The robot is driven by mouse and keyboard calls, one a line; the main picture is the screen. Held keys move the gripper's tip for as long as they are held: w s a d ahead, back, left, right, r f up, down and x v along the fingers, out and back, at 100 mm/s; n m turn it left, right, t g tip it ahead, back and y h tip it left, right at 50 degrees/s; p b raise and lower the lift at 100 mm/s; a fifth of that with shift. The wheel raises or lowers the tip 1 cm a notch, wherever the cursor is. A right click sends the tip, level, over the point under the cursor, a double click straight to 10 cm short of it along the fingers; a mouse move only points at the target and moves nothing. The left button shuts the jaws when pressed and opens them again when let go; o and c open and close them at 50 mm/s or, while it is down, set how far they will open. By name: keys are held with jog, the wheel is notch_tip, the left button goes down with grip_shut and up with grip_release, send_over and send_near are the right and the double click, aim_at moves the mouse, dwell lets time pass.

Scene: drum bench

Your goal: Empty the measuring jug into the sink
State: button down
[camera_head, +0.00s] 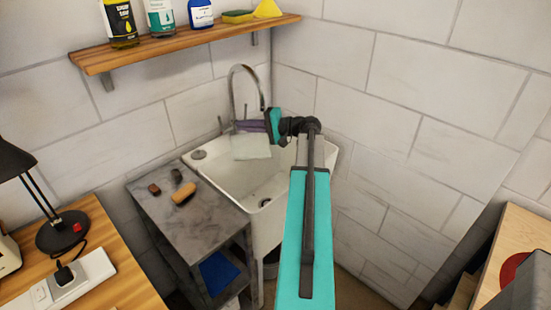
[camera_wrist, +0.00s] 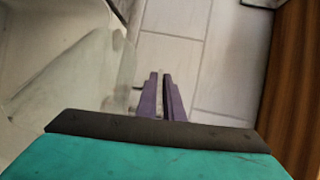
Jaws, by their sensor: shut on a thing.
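The measuring jug (camera_head: 251,147) is a pale, see-through vessel over the back left part of the white sink (camera_head: 225,176). My gripper (camera_head: 245,125), with purple fingers, is just above the jug, near the tap. In the wrist view the fingers (camera_wrist: 162,97) are close together, with a thin pale strip between them, and the clear jug (camera_wrist: 85,75) fills the left side. My gripper is shut on the jug, apparently at its handle. The jug looks tipped over, but its exact tilt is unclear. I cannot tell whether liquid is in it.
The curved metal tap (camera_head: 233,85) rises close behind my gripper. A wooden shelf (camera_head: 180,48) with bottles and sponges hangs above. A grey stone-topped stand (camera_head: 200,225) holding small items adjoins the sink's left. A tiled wall (camera_head: 400,100) bounds the right.

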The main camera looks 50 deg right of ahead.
aim_at(233, 138)
jog(key=shift+w+a+f+n+g+h, duration=0.25)
jog(key=shift+w+a+f+g, duration=0.3)
jog(key=shift+w+a, duration=0.3)
jog(key=shift+w+a+f+n+g+h, duration=0.2)
jog(key=shift+w+a+f+g, duration=0.25)
jog(key=shift+w+a+f, duration=0.3)
jog(key=w+a+f+n+g+h+p, duration=0.3)
jog(key=w+a+f+g+h+p, duration=0.4)
jog(key=g, duration=0.3)
jog(key=shift+w+a+f+h+p, duration=0.25)
jog(key=shift+f+h+p, duration=0.25)
jog(key=shift+f+h, duration=0.35)
dwell(0.5)
jog(key=shift+r, duration=0.1)
dwell(1.2)
